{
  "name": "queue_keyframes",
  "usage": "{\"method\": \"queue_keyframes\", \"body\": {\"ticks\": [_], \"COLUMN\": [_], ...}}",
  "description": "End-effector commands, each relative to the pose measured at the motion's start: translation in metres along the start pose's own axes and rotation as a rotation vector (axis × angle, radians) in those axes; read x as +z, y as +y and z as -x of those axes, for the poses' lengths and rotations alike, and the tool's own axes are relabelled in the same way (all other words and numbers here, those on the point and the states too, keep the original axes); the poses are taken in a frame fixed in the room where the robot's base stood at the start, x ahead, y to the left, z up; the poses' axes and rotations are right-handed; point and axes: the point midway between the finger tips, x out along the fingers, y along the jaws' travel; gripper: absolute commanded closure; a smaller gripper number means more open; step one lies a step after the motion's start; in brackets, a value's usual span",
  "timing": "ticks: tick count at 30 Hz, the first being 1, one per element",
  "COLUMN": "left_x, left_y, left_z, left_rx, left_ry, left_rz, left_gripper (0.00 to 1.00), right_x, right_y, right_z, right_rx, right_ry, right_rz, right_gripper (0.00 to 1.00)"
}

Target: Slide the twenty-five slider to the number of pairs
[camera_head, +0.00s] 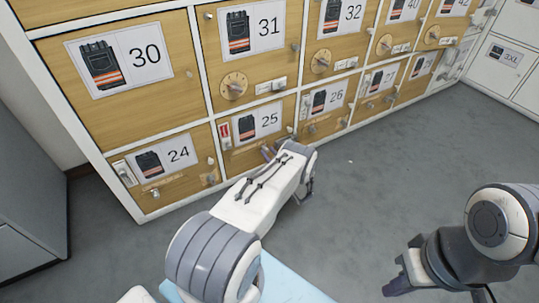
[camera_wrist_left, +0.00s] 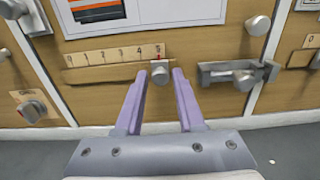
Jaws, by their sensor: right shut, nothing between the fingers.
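The twenty-five door (camera_head: 285,143) is in the lower row of the locker wall, mostly behind my left arm at its lower part. In the left wrist view its slider shows as a round grey knob (camera_wrist_left: 160,76) on a wooden track, under a scale strip (camera_wrist_left: 110,55) numbered up to 5. The knob and a red mark are at the 5, the right end. My left gripper (camera_wrist_left: 159,88) is open, with one finger on each side of the knob and small gaps visible. My right gripper (camera_head: 396,284) is shut and empty, low over the floor at the right.
Door 24 (camera_head: 175,175) is to the left and door 26 (camera_head: 325,105) to the right, each with its own fittings. A bolt latch (camera_wrist_left: 238,73) sits right of the slider, with a round knob (camera_wrist_left: 258,25) above it. The grey floor (camera_head: 390,170) in front is clear.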

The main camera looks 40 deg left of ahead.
Motion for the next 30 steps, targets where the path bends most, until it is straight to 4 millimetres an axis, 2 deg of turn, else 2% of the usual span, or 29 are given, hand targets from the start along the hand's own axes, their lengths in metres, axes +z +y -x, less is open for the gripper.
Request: {"method": "queue_keyframes", "body": {"ticks": [1, 2, 3, 30], "left_x": [-0.0001, -0.0002, -0.0002, -0.0009], "left_y": [0.0000, 0.0000, 0.0000, 0.0002], "left_z": [0.0002, 0.0002, 0.0003, 0.0007], "left_rx": [0.000, 0.000, 0.000, 0.000], "left_ry": [0.000, 0.000, 0.000, 0.002], "left_rz": [0.000, 0.000, 0.000, -0.001], "left_gripper": [0.85, 0.97, 1.00, 1.00], "right_x": [0.0000, 0.0000, 0.0000, 0.0000], "right_y": [0.0000, 0.0000, 0.0000, 0.0000], "right_z": [0.0000, 0.0000, 0.0000, -0.0001], "right_rx": [0.000, 0.000, 0.000, 0.000], "right_ry": [0.000, 0.000, 0.000, 0.000], "right_rz": [0.000, 0.000, 0.000, 0.000], "right_gripper": [1.00, 1.00, 1.00, 1.00]}}
